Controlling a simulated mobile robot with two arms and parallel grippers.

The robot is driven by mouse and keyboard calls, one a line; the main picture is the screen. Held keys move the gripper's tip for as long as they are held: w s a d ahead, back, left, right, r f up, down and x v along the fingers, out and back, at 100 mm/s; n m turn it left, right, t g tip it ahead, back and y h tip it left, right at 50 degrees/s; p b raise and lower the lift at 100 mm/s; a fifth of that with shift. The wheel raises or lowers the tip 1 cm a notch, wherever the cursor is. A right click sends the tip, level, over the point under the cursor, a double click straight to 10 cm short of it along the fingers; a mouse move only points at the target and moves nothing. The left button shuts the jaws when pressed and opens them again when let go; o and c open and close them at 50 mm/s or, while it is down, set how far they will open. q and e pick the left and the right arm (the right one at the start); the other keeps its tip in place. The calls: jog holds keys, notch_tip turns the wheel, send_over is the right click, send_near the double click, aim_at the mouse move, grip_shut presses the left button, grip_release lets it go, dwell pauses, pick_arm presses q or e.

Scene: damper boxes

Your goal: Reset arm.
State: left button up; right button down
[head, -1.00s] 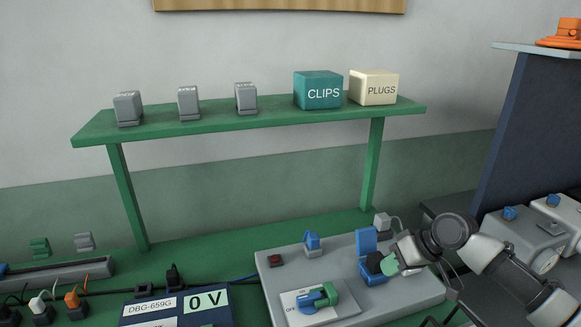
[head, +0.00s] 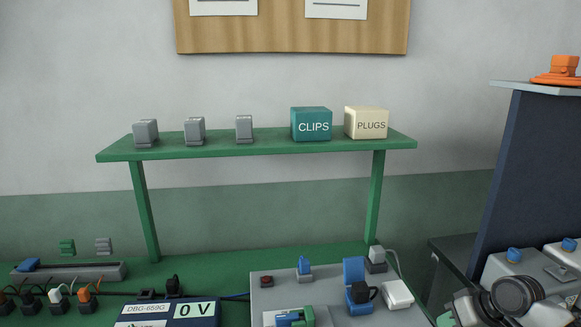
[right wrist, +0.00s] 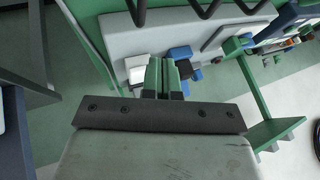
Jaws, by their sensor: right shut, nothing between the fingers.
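My right gripper shows in the right wrist view (right wrist: 166,75), its green fingers pressed together with nothing between them. In the head view my right arm is at the lower right, and only a bit of green fingertip (head: 446,319) shows at the bottom edge. It is apart from the grey panel (head: 335,288) and to the right of it. On the panel stand a blue holder (head: 354,270) with a black plug (head: 361,292) at it, and a white block (head: 397,293) beside it. My left gripper is not in view.
A green shelf (head: 225,149) holds grey blocks, a CLIPS box (head: 311,125) and a PLUGS box (head: 366,123). A meter reading 0 V (head: 195,310) stands left of the panel. A dark blue cabinet (head: 518,175) and grey boxes with blue knobs (head: 525,268) are at the right.

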jog(key=s+d+f+m+h, duration=0.1)
jog(key=s+d+f+h, duration=0.3)
jog(key=d+f, duration=0.7)
jog(key=s+d+f+m+h, duration=0.2)
jog(key=s+d+f+h, duration=0.2)
jog(key=d+f, duration=0.7)
jog(key=s+d+f+n+g+h, duration=0.1)
jog(key=s+d+f+n+h, duration=0.2)
jog(key=s+d, duration=1.15)
jog(key=s+d+f+n+g+h, duration=0.1)
jog(key=s+d+n+h, duration=0.3)
jog(key=s+d, duration=1.05)
jog(key=s+a+f+m+y, duration=0.1)
jog(key=s+a+f+y, duration=0.15)
jog(key=a+f, duration=0.5)
jog(key=s+a+f+g+y, duration=0.1)
jog(key=s+a+f, duration=0.3)
jog(key=a, duration=0.7)
jog(key=s+a+f+m+y, duration=0.1)
jog(key=a+f, duration=0.6)
jog(key=a, duration=0.2)
jog(key=s+a+f+y, duration=0.1)
jog(key=a+f, duration=0.3)
jog(key=a, duration=1.3)
jog(key=s+a+f+m+y, duration=0.1)
jog(key=a+f+y, duration=0.2)
jog(key=a, duration=1.3)
jog(key=shift+s+a+f+m+y, duration=0.3)
jog(key=shift+s+a+f+y, duration=0.1)
jog(key=shift+y, duration=0.15)
